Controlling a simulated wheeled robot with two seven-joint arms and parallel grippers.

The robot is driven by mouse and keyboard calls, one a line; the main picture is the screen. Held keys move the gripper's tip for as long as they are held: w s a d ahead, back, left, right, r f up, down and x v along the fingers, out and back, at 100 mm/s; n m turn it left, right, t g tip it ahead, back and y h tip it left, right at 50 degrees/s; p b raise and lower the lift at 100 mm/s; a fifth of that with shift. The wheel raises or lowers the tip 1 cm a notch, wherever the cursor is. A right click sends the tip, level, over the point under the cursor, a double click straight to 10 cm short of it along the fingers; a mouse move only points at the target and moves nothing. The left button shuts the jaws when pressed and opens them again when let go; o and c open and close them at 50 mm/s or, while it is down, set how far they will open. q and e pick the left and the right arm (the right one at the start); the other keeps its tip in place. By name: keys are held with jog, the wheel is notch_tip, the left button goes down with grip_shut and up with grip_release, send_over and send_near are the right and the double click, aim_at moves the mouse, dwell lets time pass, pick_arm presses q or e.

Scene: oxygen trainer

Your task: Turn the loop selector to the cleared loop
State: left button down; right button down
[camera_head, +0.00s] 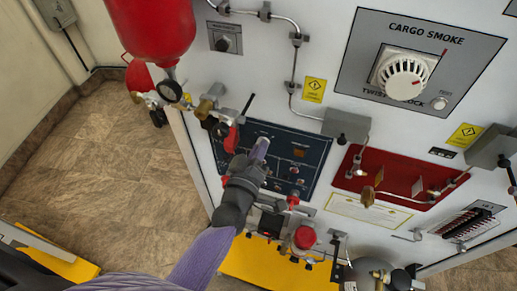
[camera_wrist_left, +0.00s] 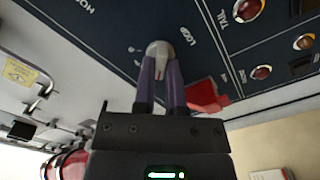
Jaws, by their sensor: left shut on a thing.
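The loop selector is a pale grey knob (camera_wrist_left: 159,50) on the dark blue panel (camera_wrist_left: 110,32), beside the word LOOP in the left wrist view. My left gripper (camera_wrist_left: 160,72) has its two purple fingers closed on the knob's sides. In the head view my left gripper (camera_head: 259,152) reaches the blue panel (camera_head: 318,152) from below left, and its fingers hide the knob there. The small marks at the knob's positions are too blurred to read, so I cannot tell which loop it points to. My right gripper is not in view.
A red guard (camera_wrist_left: 206,96) sits close right of the fingers in the wrist view, with a red TAIL lamp (camera_wrist_left: 249,9) above. In the head view, a red panel (camera_head: 350,182), a large CARGO SMOKE knob (camera_head: 403,76) and a red bottle (camera_head: 152,28) surround the blue panel.

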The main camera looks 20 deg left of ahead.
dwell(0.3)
pick_arm(q)
jog(key=c, duration=0.7)
grip_release()
jog(key=s, duration=1)
jog(key=shift+a, duration=0.2)
